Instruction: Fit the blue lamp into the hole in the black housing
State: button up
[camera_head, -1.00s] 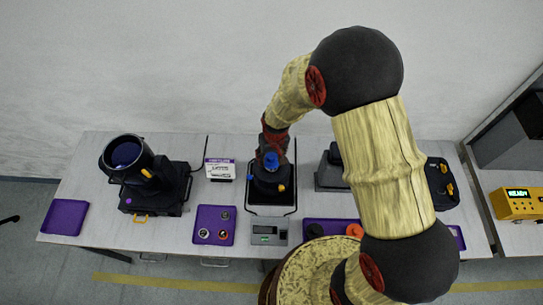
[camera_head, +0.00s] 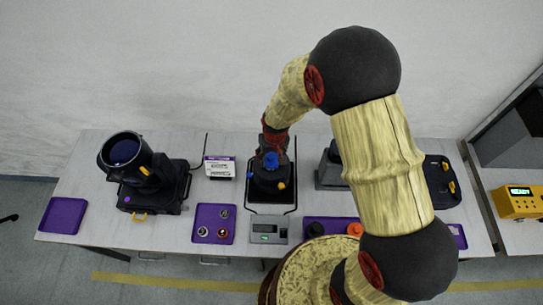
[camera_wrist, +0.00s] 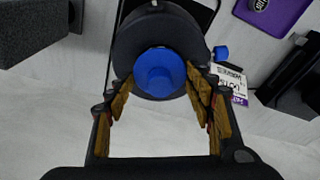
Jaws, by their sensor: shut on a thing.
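The blue lamp (camera_wrist: 160,73) is between the fingertips of my gripper (camera_wrist: 160,88) in the wrist view, with its round blue end facing the camera. The black housing (camera_wrist: 150,35) is a dark round body directly behind the lamp; its hole is hidden by the lamp. In the head view the blue lamp (camera_head: 271,160) shows at the top of the black housing (camera_head: 268,183), under my wrist. My gripper is shut on the lamp. I cannot tell how deep the lamp sits in the housing.
A second black lamp body (camera_head: 125,152) stands at the left of the table. A purple tray (camera_head: 201,214) with several small round parts lies left of the housing. A white label card (camera_head: 219,167) stands behind it. A grey box with a display (camera_head: 269,230) is in front of the housing.

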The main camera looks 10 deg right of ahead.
jog(key=shift+f+b, duration=0.65)
jog(key=shift+f, duration=0.3)
jog(key=o, duration=1.4)
notch_tip(320, 180, up, 12)
jog(key=s, duration=0.1)
jog(key=shift+s+d, duration=0.15)
jog(key=shift+s, duration=0.25)
